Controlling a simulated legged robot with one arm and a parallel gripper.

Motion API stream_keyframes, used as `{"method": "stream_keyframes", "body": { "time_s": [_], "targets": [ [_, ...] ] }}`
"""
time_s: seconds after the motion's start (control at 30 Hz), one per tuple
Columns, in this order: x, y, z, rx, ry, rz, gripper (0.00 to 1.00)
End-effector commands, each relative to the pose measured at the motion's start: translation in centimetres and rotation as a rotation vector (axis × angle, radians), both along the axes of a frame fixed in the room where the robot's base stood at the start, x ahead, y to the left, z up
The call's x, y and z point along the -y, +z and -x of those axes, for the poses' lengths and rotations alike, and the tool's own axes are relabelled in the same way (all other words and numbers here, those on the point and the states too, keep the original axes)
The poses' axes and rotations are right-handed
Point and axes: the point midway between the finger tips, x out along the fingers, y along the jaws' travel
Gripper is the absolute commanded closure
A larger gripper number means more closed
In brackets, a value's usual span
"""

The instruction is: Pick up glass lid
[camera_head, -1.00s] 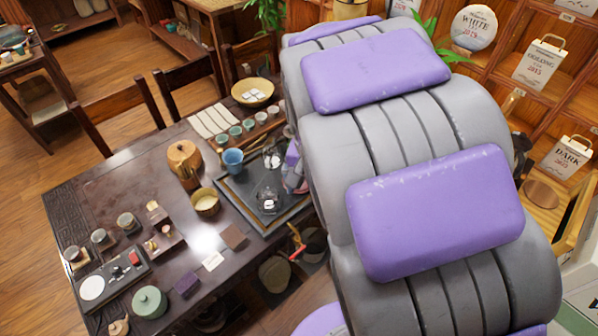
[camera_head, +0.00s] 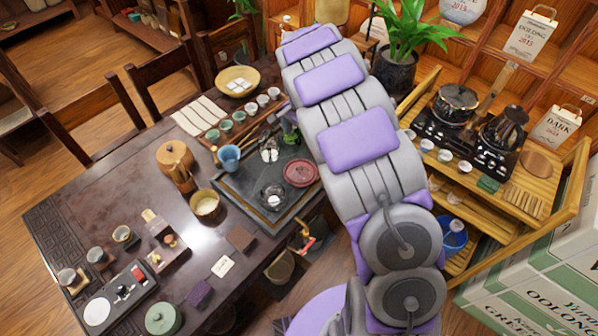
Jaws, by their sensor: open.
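Two clear glass pieces stand on the dark tea tray (camera_head: 245,178): one glass piece (camera_head: 269,150) towards the back and another glass piece (camera_head: 272,197) nearer the front edge. They are small, and I cannot tell which is the glass lid or whether either has one on it. My grey and purple arm rises through the middle of the picture, to the right of the tray. My gripper cannot be made out; the arm may hide it.
A red dish (camera_head: 300,173) lies on the tray beside my arm. A blue cup (camera_head: 229,157), a yellow bowl (camera_head: 206,205) and a wooden canister (camera_head: 175,157) stand near the tray. A wooden shelf stand (camera_head: 545,215) with black pots is at right.

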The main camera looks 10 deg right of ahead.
Motion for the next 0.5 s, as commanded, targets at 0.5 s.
{"method": "stream_keyframes", "body": {
  "time_s": [0.5],
  "targets": [
    [-0.7,-9.4,0.1,-0.006,0.001,0.008,0.00]
  ]
}}
